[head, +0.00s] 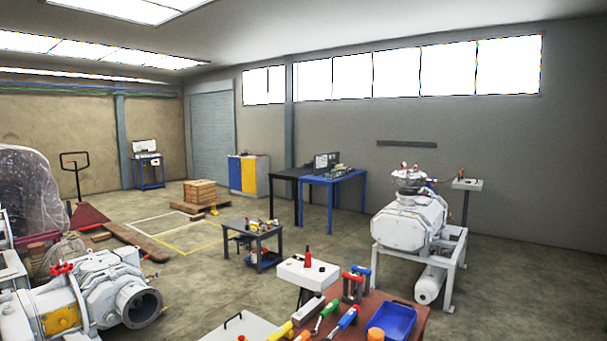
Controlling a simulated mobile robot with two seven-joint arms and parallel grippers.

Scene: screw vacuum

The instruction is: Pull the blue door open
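The blue door (235,173) is the left front panel of a small cabinet (263,174) against the far wall. A yellow door (249,175) sits right beside it. The blue door looks closed and flush with the front, but it is small at this distance and its handle cannot be made out. Neither my left nor my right gripper shows in the head view.
A wooden crate (200,191) on a pallet stands left of the cabinet, blue-legged tables (332,181) to its right. Nearer are a grey cart (253,229), white pump (408,220), large machine (75,297) and red-brown workbench (400,325). Open floor (300,235) lies between.

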